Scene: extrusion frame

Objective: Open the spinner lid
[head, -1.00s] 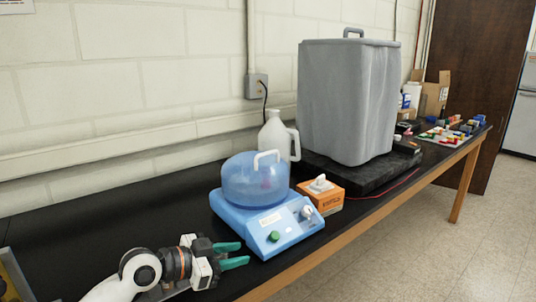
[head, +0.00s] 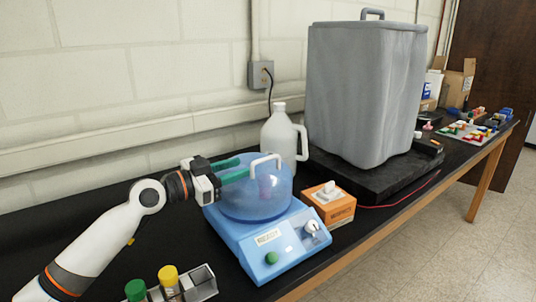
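The spinner (head: 268,240) is a blue machine with a green button and a knob on its sloped front. Its clear blue domed lid (head: 262,190) is down on top and has a white handle (head: 266,160). My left gripper (head: 234,169) is at the left of the lid, with its two green fingers apart and pointing right toward the handle. The fingers overlap the lid's upper left in the picture, and I cannot tell whether they touch it. My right gripper is not in view.
A white jug (head: 280,137) stands behind the lid. An orange box (head: 329,204) with white tissue is right of the spinner. A large grey container (head: 366,95) stands further back. A rack (head: 190,284) with green-capped and yellow-capped tubes is at the front left.

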